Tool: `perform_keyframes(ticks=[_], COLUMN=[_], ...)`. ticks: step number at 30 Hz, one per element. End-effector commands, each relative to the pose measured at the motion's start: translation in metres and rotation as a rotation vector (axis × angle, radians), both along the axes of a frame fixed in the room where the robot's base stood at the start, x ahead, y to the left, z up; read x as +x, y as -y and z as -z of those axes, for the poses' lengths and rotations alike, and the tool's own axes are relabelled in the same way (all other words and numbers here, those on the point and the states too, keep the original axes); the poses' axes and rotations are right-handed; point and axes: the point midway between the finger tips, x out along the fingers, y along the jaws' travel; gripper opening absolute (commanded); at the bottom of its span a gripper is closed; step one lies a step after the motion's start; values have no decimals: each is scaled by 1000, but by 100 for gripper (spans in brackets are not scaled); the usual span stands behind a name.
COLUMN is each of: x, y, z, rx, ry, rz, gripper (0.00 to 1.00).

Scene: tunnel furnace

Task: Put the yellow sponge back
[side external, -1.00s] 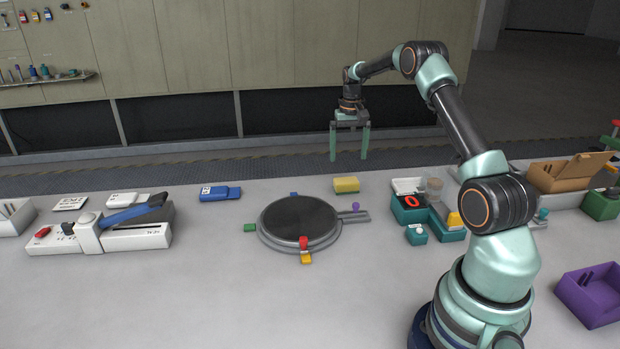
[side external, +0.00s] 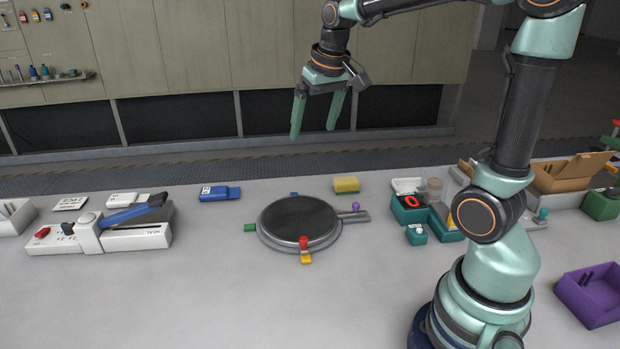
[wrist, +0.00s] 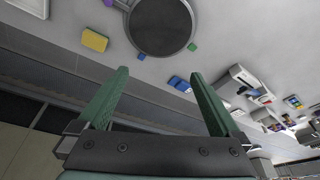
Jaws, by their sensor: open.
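The yellow sponge (side external: 346,185) lies on the grey table, behind and right of the round dark turntable (side external: 298,222). It also shows in the wrist view (wrist: 95,40) at the upper left, beyond my left-hand finger. My gripper (side external: 315,132) is open and empty. It hangs in the air above and behind the turntable, up and left of the sponge and apart from it. In the wrist view both green fingers (wrist: 160,85) are spread with nothing between them.
A teal compartment box (side external: 440,222) stands right of the turntable, with a small teal block (side external: 416,234) before it. A blue block (side external: 220,194) and a white device with a blue lever (side external: 120,228) are at left. A purple bin (side external: 590,294) is at right. The front table is clear.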

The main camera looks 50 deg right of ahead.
Motion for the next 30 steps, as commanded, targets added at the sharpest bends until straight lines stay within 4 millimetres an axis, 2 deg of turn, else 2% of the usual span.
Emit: perform_keyframes(ticks=[1, 6, 12, 18, 30], x=[-12, -50, -86, -101, -102], y=[-17, -61, -93, -104, -105], z=[-5, -4, 10, 19, 20], rx=[-8, -28, -40, -45, -44], ry=[27, 98, 164, 193, 193], rz=[-39, -156, -263, -307, -310], gripper=[100, 100, 100, 100, 100])
